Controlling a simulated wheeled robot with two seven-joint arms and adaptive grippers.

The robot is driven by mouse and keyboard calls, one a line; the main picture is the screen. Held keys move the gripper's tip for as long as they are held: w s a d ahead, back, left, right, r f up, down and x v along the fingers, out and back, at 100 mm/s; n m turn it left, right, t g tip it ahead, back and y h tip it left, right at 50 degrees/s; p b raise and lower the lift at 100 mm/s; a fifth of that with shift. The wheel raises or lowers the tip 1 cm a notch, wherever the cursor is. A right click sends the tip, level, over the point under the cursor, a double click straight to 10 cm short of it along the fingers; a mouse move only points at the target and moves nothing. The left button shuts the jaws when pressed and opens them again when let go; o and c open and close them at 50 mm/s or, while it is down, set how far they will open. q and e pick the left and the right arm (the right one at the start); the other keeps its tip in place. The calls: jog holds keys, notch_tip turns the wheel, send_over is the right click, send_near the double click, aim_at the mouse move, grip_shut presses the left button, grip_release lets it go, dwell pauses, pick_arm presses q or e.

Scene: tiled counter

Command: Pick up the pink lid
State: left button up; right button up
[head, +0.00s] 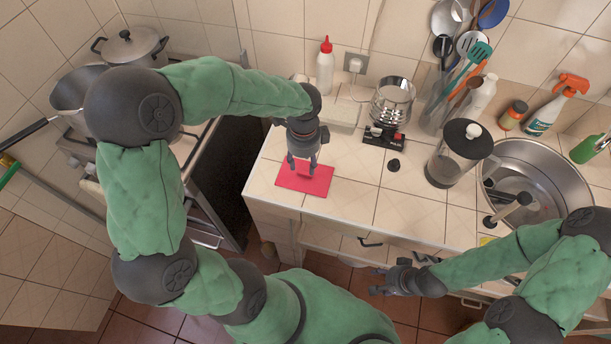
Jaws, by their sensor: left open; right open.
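The pink lid (318,184) is a flat, pinkish-red rectangle lying on the tiled counter near its front left corner. My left gripper (302,172) points down over the lid, with its fingers apart. The fingertips are over the lid's middle, close above it or touching; I cannot tell which. The gripper hides part of the lid's far left side. My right gripper (374,283) is open and empty, in front of the counter's front edge and away from the lid.
A white bottle with a red cap (325,68), a metal canister on a black base (391,104), a small black knob (394,165) and a glass press (447,160) stand on the counter. The sink (560,175) is at right. A dark gap separates counter and stove.

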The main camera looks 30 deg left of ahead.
aim_at(305, 174)
pick_arm(q)
jog(key=f+b, duration=0.1)
jog(key=f, duration=0.4)
jog(key=shift+s+d+b, duration=0.1)
jog(key=shift+d+b, duration=0.1)
jog(key=shift+b, duration=0.15)
grip_shut()
